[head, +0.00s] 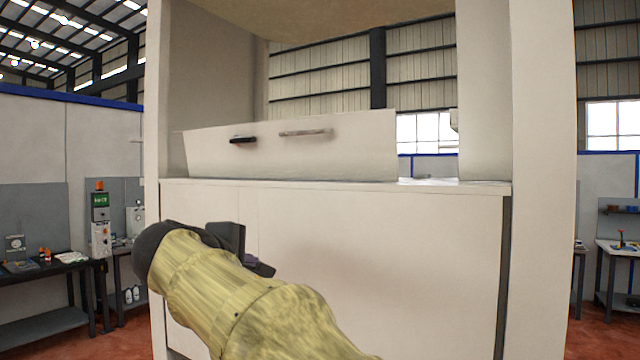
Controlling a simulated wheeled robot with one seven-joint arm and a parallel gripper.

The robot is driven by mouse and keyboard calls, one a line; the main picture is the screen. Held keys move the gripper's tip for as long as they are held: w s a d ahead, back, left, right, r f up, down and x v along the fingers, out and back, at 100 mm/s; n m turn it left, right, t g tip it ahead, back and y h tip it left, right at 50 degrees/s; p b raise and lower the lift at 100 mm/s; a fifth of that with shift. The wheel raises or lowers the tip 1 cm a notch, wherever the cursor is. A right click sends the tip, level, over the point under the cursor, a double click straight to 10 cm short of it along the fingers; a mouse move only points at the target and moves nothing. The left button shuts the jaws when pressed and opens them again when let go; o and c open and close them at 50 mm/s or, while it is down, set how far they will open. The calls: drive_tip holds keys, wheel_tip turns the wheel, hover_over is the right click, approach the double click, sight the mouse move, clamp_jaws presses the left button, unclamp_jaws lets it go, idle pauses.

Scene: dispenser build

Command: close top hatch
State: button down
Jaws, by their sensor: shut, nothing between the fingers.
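The dispenser is a tall white cabinet (380,260) with a large opening in its upper half. A white panel (350,153), which looks like the top hatch, stands low in that opening above the ledge. It has a pale bar handle (305,132) and a small black piece (243,140) near its upper edge. The space above the panel is open, and the hall shows through it. My gripper (258,266) is shut and empty, in front of the lower cabinet front, below the panel and apart from its handle. My arm partly hides the gripper and the cabinet's lower left.
A flat ledge (455,187) runs below the opening, between the left post (155,110) and the wide right post (540,200). Workbenches with tools (50,262) stand behind at the left, and another bench (620,247) at the far right.

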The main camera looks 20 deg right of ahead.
drive_tip(key=s+r+m+h, duration=0.2)
drive_tip(key=s+r, duration=0.3)
drive_tip(key=r, duration=0.6)
drive_tip(key=s+d+r+m+h, duration=0.1)
drive_tip(key=s+r+h, duration=0.4)
drive_tip(key=r, duration=0.7)
drive_tip(key=shift+s+m, duration=0.3)
drive_tip(key=shift+m, duration=0.4)
drive_tip(key=p, duration=0.8)
approach(329, 116)
drive_tip(key=x, duration=0.6)
drive_tip(key=shift+w+d+p, duration=0.25)
drive_tip(key=shift+d+p, duration=0.1)
